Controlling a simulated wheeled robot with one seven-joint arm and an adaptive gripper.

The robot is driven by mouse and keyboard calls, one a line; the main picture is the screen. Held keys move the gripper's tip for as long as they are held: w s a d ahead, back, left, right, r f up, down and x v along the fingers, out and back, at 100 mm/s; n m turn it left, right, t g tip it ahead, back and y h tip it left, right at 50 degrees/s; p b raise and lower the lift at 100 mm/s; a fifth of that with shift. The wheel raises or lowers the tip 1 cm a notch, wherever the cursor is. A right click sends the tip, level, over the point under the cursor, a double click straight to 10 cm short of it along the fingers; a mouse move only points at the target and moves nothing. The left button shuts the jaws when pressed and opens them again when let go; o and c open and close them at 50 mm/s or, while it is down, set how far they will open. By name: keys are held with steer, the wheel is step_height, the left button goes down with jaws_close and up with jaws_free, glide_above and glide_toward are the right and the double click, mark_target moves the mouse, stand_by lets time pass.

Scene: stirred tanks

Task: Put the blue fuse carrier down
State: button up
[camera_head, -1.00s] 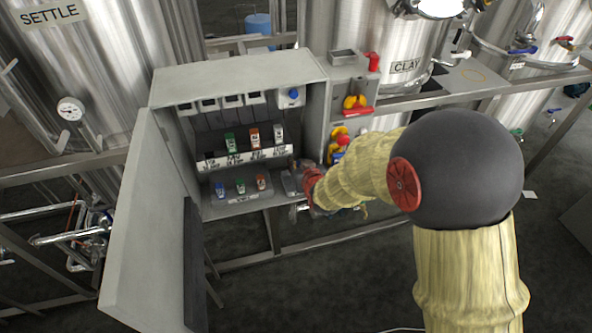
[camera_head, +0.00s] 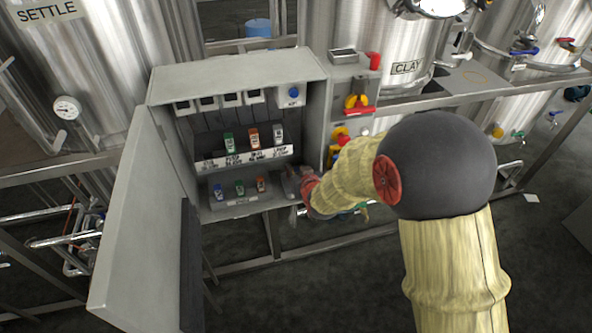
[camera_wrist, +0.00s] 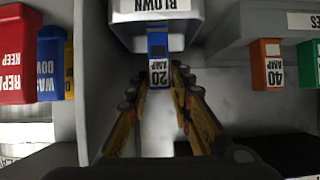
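The blue fuse carrier (camera_wrist: 158,50), with a white "20 AMP" label, is between the two fingertips of my gripper (camera_wrist: 162,78) in the wrist view. The fingers close in on its sides and appear shut on it. It overlaps the grey tray marked "BLOWN" (camera_wrist: 190,28); I cannot tell whether it touches the tray. In the head view my forearm reaches to the right end of the cabinet's lower shelf, and the held carrier cannot be made out. Another blue carrier (camera_head: 218,191) stands on that shelf.
Green (camera_head: 239,187) and orange (camera_head: 261,184) carriers stand beside it; the orange one reads "40 AMP" in the wrist view (camera_wrist: 266,70). Several carriers sit in the rack above. The open cabinet door (camera_head: 140,225) is at left. Red (camera_wrist: 17,60) and blue (camera_wrist: 50,65) tags hang beyond a grey wall.

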steer(key=shift+o, duration=1.3)
steer(key=shift+r, duration=0.1)
steer(key=shift+r, duration=0.2)
steer(key=s+d+r+m+g+h+p, duration=0.1)
steer(key=s+d+r+p, duration=0.1)
steer(key=s+d+r, duration=0.55)
steer(key=s+d+r+g+h+p, duration=0.1)
steer(key=s+d+r, duration=0.3)
steer(key=s+r, duration=0.5)
steer(key=s+d+r+g, duration=0.1)
steer(key=s+d, duration=0.1)
steer(key=s, duration=0.5)
steer(key=s+d+r+m+g+h, duration=0.1)
steer(key=s+d+r, duration=0.1)
steer(key=s, duration=0.5)
steer(key=s+d+r+m+g, duration=0.1)
steer(key=s+d+r+g, duration=0.1)
steer(key=s+d, duration=0.2)
steer(key=s, duration=0.3)
steer(key=shift+s+r, duration=0.15)
steer(key=shift+s, duration=0.15)
